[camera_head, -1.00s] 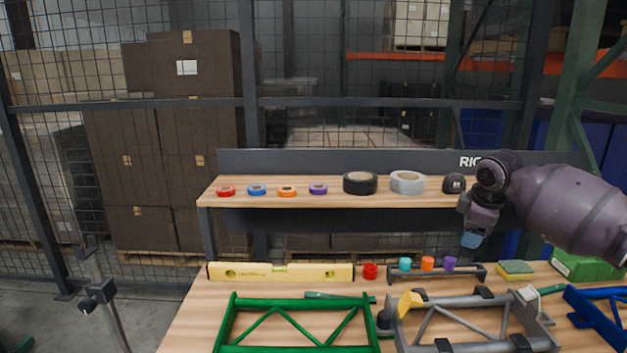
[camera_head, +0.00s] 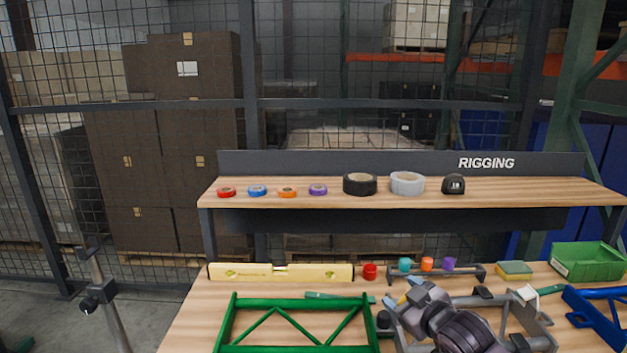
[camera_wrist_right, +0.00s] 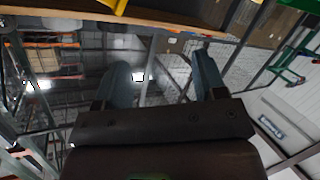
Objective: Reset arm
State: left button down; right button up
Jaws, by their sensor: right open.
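My right arm comes up from the bottom of the head view, and its gripper (camera_head: 398,292) is over the grey tote frame (camera_head: 540,330). In the right wrist view my right gripper (camera_wrist_right: 165,82) has its two blue-grey fingers apart, with nothing between them. Behind them show the warehouse ceiling, lights and mesh fence. The gripper covers part of the grey tote. My left gripper is not in view.
A green tote frame (camera_head: 297,301) stands left of the grey one, a blue frame (camera_head: 597,312) right. Behind are a yellow level (camera_head: 281,272), a rack of coloured caps (camera_head: 436,273), a sponge (camera_head: 514,269) and a green bin (camera_head: 588,262). Tape rolls (camera_head: 360,183) line the shelf (camera_head: 330,198).

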jog(key=s+d+f+m+g+h, duration=0.1)
jog(key=s+d+f+m+h, duration=0.1)
jog(key=s+f, duration=0.5)
jog(key=s+d+f+m+g+h, duration=0.1)
jog(key=s+f, duration=0.7)
jog(key=s, duration=0.8)
jog(key=s+d+f+m+g+h, duration=0.1)
jog(key=s+d+f+m+h, duration=0.2)
jog(key=s+d+f+m, duration=0.2)
jog(key=s+f, duration=0.3)
jog(key=s, duration=0.3)
jog(key=shift+s+d+f, duration=0.2)
jog(key=shift+s+d, duration=0.05)
jog(key=shift+d, duration=0.1)
jog(key=c, duration=0.4)
jog(key=shift+w+d, duration=0.1)
